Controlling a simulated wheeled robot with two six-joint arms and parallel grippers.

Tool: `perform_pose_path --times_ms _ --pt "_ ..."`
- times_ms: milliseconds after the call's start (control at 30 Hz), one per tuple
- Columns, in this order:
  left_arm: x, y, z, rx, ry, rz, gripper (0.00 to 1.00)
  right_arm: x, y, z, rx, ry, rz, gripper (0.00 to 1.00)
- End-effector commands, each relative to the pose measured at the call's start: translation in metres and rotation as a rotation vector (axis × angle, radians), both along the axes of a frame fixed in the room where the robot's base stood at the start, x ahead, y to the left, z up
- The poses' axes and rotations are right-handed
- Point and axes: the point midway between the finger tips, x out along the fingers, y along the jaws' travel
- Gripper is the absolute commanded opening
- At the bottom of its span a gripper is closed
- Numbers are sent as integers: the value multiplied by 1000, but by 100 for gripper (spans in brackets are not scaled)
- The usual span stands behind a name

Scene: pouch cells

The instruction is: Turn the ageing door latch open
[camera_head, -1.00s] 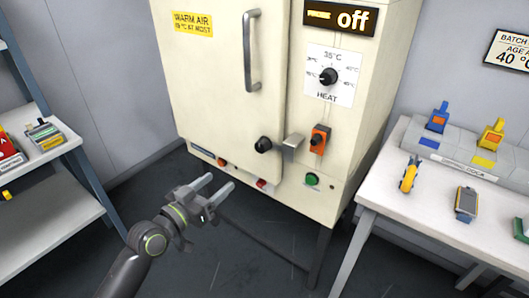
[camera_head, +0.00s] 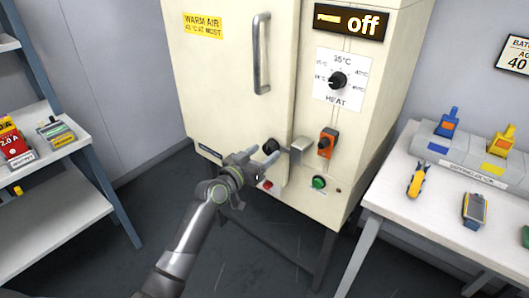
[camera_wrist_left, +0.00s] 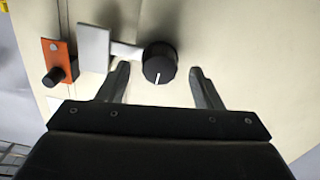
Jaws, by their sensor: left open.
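The cream ageing cabinet's door (camera_head: 225,75) is shut. Its latch has a round black knob (camera_head: 270,146) with a white pointer line; the knob also shows in the left wrist view (camera_wrist_left: 160,63). A grey bar runs from the knob to a metal catch plate (camera_head: 302,150), which also shows in the left wrist view (camera_wrist_left: 94,48). My left gripper (camera_head: 264,157) is open at the latch. In the left wrist view its fingers (camera_wrist_left: 160,72) stand on either side of the knob, with gaps. My right gripper is not in view.
An orange switch (camera_head: 327,142) and a green button (camera_head: 319,182) sit right of the latch. A door handle (camera_head: 261,53) is above. The display (camera_head: 345,21) reads off. A white table (camera_head: 425,200) stands right, shelves (camera_head: 45,205) left.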

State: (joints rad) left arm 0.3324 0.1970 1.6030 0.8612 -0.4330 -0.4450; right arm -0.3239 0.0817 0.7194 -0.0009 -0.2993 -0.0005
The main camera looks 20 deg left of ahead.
Motion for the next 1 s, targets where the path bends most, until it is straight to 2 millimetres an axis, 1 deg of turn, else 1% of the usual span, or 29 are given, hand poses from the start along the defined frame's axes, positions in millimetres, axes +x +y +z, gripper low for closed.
perform_pose_path --times_ms 133,467,567,933,1000 --pt "10 -4 0 -1 -1 0 59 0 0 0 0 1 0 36" --pt "12 -5 0 -1 0 0 59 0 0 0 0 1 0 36" --pt "12 -5 0 -1 0 0 49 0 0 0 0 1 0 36" --pt "12 -5 0 0 0 0 1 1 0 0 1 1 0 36" --pt "12 -5 0 0 0 0 0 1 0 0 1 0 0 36"
